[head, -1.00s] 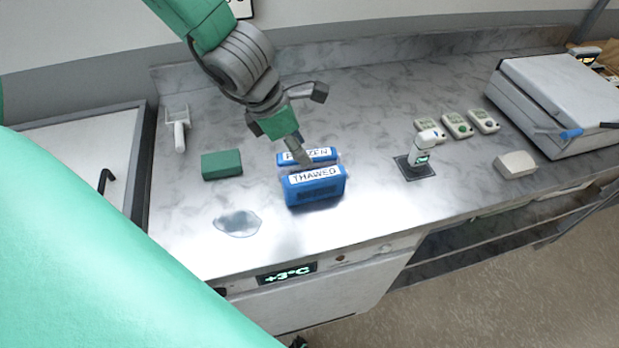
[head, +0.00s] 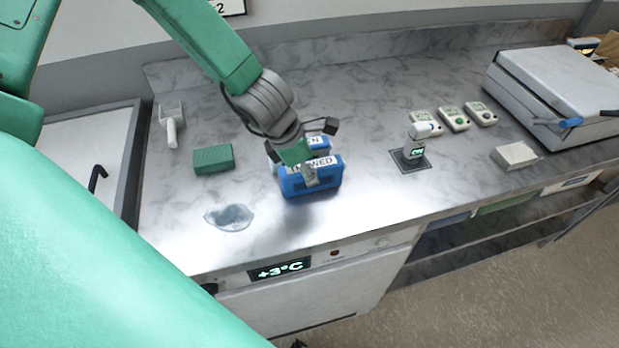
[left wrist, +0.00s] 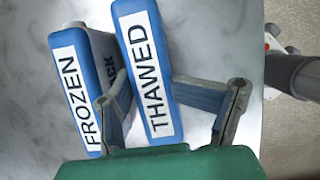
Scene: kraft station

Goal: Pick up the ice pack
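Two blue ice packs with white labels stand side by side on the counter. The THAWED pack (head: 325,181) is nearer the counter's front edge; it also shows in the left wrist view (left wrist: 146,70). The FROZEN pack (head: 319,146) is behind it, partly covered by my gripper, and is on the left in the left wrist view (left wrist: 75,90). My left gripper (head: 305,172) is open over the packs. In the left wrist view its fingers (left wrist: 168,100) are spread to either side of the THAWED pack, one near the gap between the packs. Contact cannot be told. My right gripper is not in view.
A green block (head: 213,159) and a white scoop (head: 171,124) lie to the left, with a clear puddle-like patch (head: 229,217) in front. A white device (head: 416,150) stands on a dark pad to the right. Several small meters (head: 453,118) and a large lidded box (head: 556,92) are farther right.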

